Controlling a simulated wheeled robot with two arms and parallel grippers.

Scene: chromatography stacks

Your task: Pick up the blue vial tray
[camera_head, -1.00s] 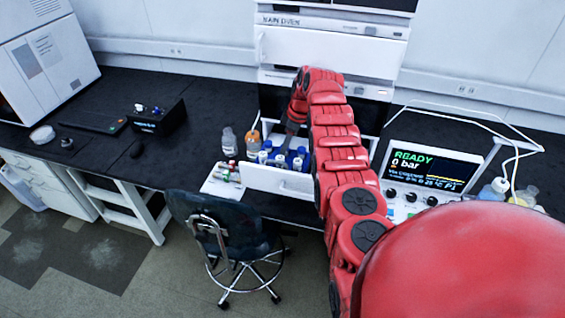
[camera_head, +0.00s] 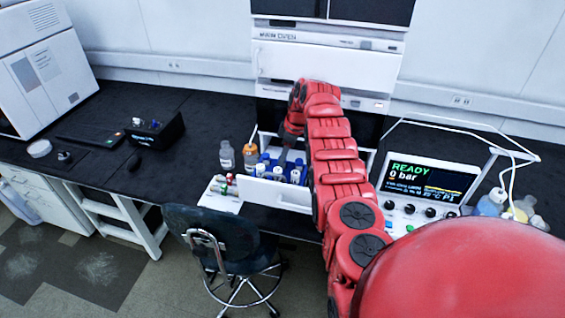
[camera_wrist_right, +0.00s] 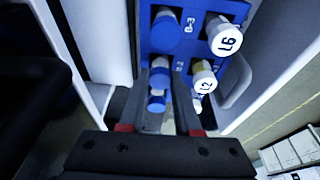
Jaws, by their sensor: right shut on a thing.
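The blue vial tray (camera_wrist_right: 178,62) stands in the open white drawer, with white-capped and blue-capped vials in its holes. Labels such as L6 and B-3 show in the right wrist view. In the head view the blue tray (camera_head: 284,167) is partly hidden by my right arm and the drawer front. My right gripper (camera_wrist_right: 168,92) reaches down into the drawer and is shut on the tray, its two fingers at the tray's near edge. In the head view the right gripper (camera_head: 287,146) shows only partly. My left gripper is not in view.
The drawer's white front (camera_head: 275,192) stands close in front of the tray. A clear bottle (camera_head: 227,156) and an orange bottle (camera_head: 250,158) stand to its left. A pump with a READY screen (camera_head: 425,183) is at right. A chair (camera_head: 212,238) stands in front of the bench.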

